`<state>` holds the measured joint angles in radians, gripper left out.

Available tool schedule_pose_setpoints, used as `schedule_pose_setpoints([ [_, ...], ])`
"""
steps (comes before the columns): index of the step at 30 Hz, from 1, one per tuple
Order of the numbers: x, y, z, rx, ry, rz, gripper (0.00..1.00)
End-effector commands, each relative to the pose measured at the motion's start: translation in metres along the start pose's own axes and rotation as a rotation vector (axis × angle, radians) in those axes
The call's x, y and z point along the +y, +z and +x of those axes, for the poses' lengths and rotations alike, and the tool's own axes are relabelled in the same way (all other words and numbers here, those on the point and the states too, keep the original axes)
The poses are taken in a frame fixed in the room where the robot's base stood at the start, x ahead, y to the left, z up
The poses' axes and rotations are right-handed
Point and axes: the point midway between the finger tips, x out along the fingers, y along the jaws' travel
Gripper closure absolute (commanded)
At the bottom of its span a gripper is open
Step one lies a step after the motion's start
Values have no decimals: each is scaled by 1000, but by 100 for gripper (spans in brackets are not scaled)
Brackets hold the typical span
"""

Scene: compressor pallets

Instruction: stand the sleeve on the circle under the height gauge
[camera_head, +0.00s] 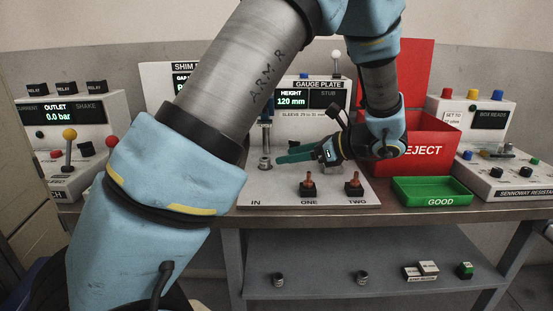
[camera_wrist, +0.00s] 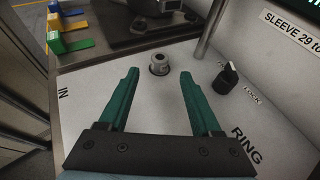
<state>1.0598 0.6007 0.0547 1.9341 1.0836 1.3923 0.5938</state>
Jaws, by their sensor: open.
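The sleeve, a short grey metal cylinder with a hole in its top, stands upright on the white gauge plate in the wrist view (camera_wrist: 159,64) and the head view (camera_head: 265,163). A dark rim shows at its base; I cannot tell whether this is the circle. The height gauge (camera_head: 292,97) reads "HEIGHT 120 mm" behind it, and a metal post (camera_head: 266,136) rises near the sleeve. My gripper (camera_head: 280,157) has green fingers and is open and empty. In the wrist view, its fingertips (camera_wrist: 158,72) lie either side of the sleeve's line, just short of it.
A black lock knob (camera_wrist: 228,76) stands right of the fingers. Two orange-topped switches (camera_head: 308,187) are at the plate's front. A red REJECT bin (camera_head: 432,150) and green GOOD tray (camera_head: 432,192) are to the right. Small parts sit on the lower shelf (camera_head: 320,287).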

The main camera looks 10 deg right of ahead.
Motion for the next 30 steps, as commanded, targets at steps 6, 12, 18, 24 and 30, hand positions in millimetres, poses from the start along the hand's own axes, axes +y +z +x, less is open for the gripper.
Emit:
schedule_pose_setpoints([
  [6,0,0,-37,1,-2,-1,35],
  [12,0,0,-49,0,0,1,35],
  [18,0,0,-49,0,1,1,35],
  [24,0,0,-49,1,1,0,35],
  [30,23,14,-17,109,100,-88,35],
])
